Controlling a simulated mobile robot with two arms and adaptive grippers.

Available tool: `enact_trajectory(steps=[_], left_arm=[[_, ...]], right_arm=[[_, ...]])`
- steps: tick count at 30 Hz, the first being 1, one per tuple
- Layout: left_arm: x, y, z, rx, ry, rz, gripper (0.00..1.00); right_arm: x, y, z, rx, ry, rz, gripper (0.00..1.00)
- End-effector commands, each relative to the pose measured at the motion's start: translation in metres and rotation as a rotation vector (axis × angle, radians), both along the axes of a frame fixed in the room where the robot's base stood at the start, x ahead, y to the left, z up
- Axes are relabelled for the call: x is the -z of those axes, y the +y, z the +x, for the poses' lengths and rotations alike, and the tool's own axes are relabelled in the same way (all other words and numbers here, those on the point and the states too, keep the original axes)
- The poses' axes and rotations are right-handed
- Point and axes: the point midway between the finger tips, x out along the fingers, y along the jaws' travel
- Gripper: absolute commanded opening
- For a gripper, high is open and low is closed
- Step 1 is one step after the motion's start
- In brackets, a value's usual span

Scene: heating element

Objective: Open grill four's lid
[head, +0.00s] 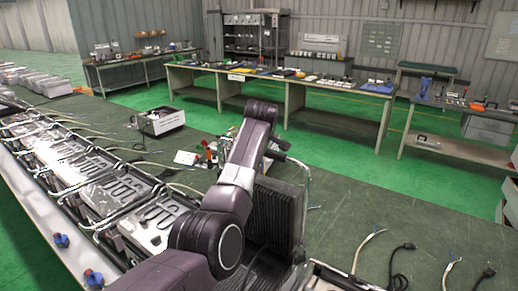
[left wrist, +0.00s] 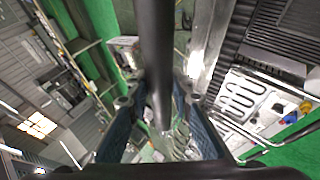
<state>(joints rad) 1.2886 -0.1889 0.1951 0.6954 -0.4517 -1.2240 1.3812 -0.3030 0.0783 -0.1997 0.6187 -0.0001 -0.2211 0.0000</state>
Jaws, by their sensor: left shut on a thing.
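A dark ribbed grill lid (head: 277,215) stands roughly upright to the right of my left arm in the head view. A thin metal side arm (head: 305,195) runs along its right edge. My left gripper (head: 274,150) is at the lid's top edge, partly hidden by my own wrist. In the left wrist view, a thick dark handle bar (left wrist: 154,50) runs between the fingers of my left gripper (left wrist: 157,103), which is shut on it. Dark ribbed plates (left wrist: 265,68) and a grill base with a looped heating element (left wrist: 238,100) show at right. My right gripper is out of view.
Several grills with looped elements (head: 160,212) line the bench to the left. Red-blue knobs (head: 92,277) sit on its front edge. A box (head: 162,121) and loose cables (head: 400,268) lie on the green bench top. Worktables (head: 290,85) stand further back.

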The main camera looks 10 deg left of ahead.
Motion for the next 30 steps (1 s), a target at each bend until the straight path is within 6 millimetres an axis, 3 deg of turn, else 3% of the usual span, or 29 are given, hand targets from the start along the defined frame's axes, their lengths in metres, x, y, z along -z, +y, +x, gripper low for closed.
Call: enact_trajectory(steps=[10, 11, 15, 30], left_arm=[[0.0010, -0.0011, -0.0001, 0.001, 0.001, 0.000, 0.00], [0.0011, -0.0011, 0.0000, 0.002, 0.002, 0.001, 0.22], [0.0013, -0.0009, -0.0002, 0.001, 0.002, 0.000, 0.38], [-0.0072, -0.0031, -0.0068, 0.001, 0.000, 0.001, 0.39]], right_arm=[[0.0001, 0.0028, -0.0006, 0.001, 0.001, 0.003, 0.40], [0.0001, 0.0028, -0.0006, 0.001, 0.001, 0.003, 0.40], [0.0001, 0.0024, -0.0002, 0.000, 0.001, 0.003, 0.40], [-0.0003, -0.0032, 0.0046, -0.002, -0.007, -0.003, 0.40]])
